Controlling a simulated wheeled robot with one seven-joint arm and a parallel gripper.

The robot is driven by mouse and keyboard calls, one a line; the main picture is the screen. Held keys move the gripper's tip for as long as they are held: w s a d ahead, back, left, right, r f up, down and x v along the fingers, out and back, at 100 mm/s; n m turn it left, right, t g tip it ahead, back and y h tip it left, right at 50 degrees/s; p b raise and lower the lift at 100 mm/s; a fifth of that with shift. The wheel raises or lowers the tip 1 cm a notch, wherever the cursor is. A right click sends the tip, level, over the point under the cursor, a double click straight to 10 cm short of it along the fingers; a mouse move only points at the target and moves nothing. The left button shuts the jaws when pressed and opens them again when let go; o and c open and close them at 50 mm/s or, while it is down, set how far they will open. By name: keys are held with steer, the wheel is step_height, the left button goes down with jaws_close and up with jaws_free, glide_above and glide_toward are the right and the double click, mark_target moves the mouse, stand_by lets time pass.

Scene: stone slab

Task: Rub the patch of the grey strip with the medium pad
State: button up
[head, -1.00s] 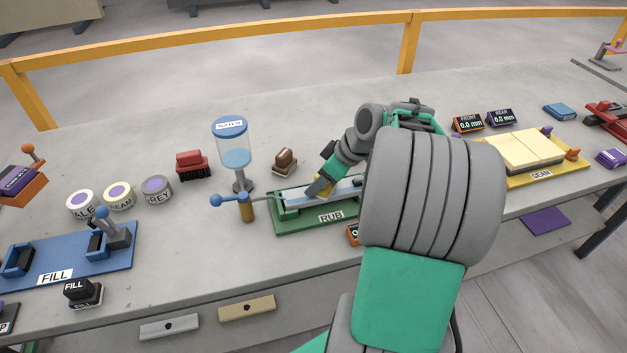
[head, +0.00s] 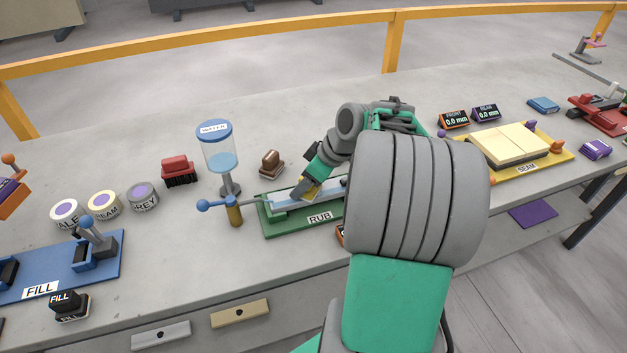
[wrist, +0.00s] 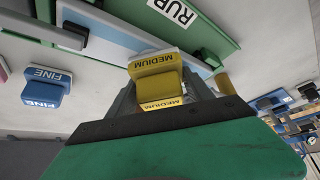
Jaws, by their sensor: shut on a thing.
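My gripper (head: 305,190) reaches down over the green RUB stand (head: 290,232) and is shut on the yellow medium pad (wrist: 155,68). The pad shows between the fingers in the wrist view and as a bit of yellow in the head view (head: 312,187). The strip (head: 284,208) lies along the stand and looks pale blue-grey; it also shows in the wrist view (wrist: 100,32). The pad is at the strip, but I cannot tell whether it touches.
A blue fine pad (wrist: 46,88) stands beside the stand. A brown pad (head: 272,163) and red brush (head: 179,170) are behind and left. The water dispenser (head: 221,150) and a blue-knobbed lever (head: 203,205) stand close at the stand's left end.

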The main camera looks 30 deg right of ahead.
mark_target(288, 192)
steer(key=a, duration=0.3)
steer(key=shift+w+a, duration=0.1)
steer(key=shift+w, duration=0.25)
steer(key=shift+s+d, duration=0.3)
steer(key=shift+d, duration=0.9)
steer(key=shift+s+d, duration=0.25)
steer(key=shift+d, duration=0.95)
steer(key=shift+s+d, duration=0.3)
steer(key=shift+d, duration=0.9)
steer(key=shift+w+a+f+b, duration=0.1)
steer(key=shift+w+a+b, duration=0.15)
steer(key=shift+a, duration=0.65)
steer(key=shift+w+a+b, duration=0.1)
steer(key=shift+w+a, duration=0.1)
steer(key=shift+a, duration=0.7)
steer(key=shift+w+a+f+b, duration=0.15)
steer(key=shift+w+a+b, duration=0.1)
steer(key=shift+a, duration=0.65)
steer(key=shift+w+a+f+b, duration=0.15)
steer(key=shift+a+b, duration=0.1)
steer(key=shift+a, duration=0.65)
steer(key=shift+s, duration=0.1)
step_height(288, 192, up, 6)
steer(key=p, duration=0.4)
steer(key=shift+d+r+p, duration=0.1)
steer(key=shift+r+p, duration=0.1)
steer(key=shift+p, duration=0.1)
steer(key=shift+w, duration=0.2)
step_height(288, 192, up, 3)
steer(key=shift+p, duration=1.15)
